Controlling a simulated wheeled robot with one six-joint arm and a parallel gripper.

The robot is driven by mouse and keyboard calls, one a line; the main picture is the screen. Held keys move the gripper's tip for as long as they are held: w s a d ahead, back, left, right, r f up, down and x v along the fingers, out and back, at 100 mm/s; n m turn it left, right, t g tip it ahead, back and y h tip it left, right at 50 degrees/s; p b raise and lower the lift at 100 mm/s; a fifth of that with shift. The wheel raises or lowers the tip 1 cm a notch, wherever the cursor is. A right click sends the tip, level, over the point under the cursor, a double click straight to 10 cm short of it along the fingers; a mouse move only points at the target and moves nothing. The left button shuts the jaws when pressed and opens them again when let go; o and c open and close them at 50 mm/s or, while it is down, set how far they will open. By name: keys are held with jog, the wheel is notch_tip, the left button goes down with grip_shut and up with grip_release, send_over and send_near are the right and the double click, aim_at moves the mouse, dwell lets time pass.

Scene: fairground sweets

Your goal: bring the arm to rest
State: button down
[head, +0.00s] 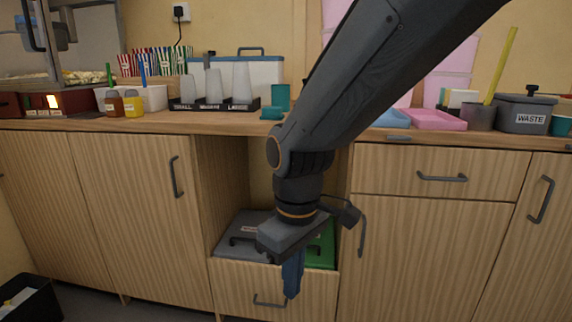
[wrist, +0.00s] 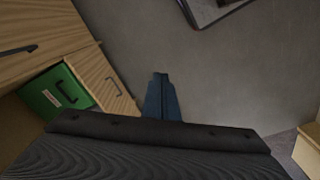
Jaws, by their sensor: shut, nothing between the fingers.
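My gripper (head: 292,282) hangs pointing down in front of the open shelf of the wooden counter (head: 100,200). Its blue fingers are together with nothing between them. In the wrist view the shut fingers (wrist: 161,96) stand over bare grey floor. My arm crosses the head view from the upper right and hides part of the counter top and the shelf.
A grey case (head: 235,228) and a green case (head: 322,245) sit in the open shelf behind my gripper. Cup stacks in a black rack (head: 240,105), sauce bottles (head: 134,106), a pink tray (head: 436,120) and a waste bin (head: 524,114) stand on the counter top.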

jog(key=s+d+f+m, duration=0.1)
jog(key=s+d+m, duration=0.4)
jog(key=s, duration=0.4)
jog(key=d+r+m+p, duration=0.4)
jog(key=d+r+p, duration=0.9)
jog(key=p, duration=1)
notch_tip(320, 180, up, 4)
jog(key=shift+s+r+m, duration=0.15)
jog(key=shift+s+m, duration=0.25)
jog(key=shift+s, duration=0.05)
jog(key=shift+d, duration=0.1)
